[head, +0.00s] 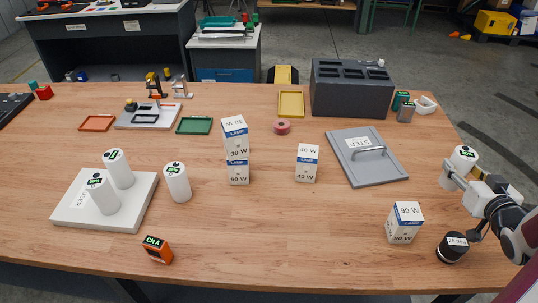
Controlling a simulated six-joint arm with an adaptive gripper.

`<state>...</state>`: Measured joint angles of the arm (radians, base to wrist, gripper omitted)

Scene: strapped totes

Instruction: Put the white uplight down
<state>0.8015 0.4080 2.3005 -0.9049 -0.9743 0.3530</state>
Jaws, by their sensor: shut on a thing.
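The white uplight (463,155) is a white cylinder with a dark and green label on its top. It is at the right edge of the table in the head view. My gripper (459,178) is shut on it, and the fingers hide part of its side. It looks close to upright. I cannot tell whether its base touches the table or hangs just above it. Similar white cylinders stand on the left: two on a white board (140,214), and one (177,182) on the bare wood beside it.
A lamp box (404,222) and a black round canister (452,247) stand in front of my gripper. A grey plate with a handle (355,170) lies to its left. Stacked lamp boxes (237,172) stand mid-table. The wood between plate and front lamp box is clear.

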